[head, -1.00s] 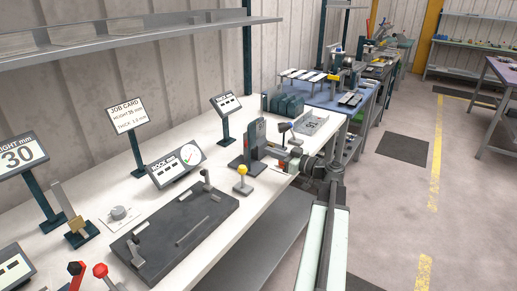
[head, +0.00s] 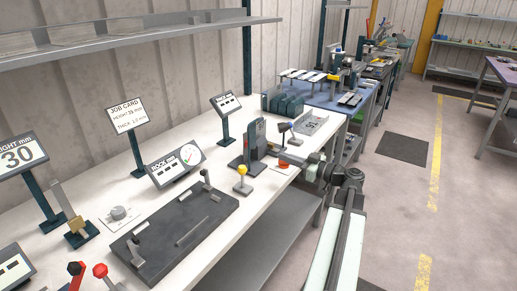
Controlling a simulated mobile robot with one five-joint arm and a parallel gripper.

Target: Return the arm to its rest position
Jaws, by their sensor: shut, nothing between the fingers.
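My arm reaches up from the bottom of the head view, and its upper joint stands just off the front edge of the white bench (head: 240,228). From there my wrist points left over the bench's far right part. My gripper (head: 287,156) is small in the view; it is shut and holds nothing. It is just right of the upright grey-blue bending unit (head: 256,138). I cannot tell its exact gap from the unit.
A yellow-knobbed lever (head: 242,180) and a dark plate (head: 175,232) lie left of my gripper. A job card (head: 126,117) stands further left. The floor (head: 400,210) to the right is clear.

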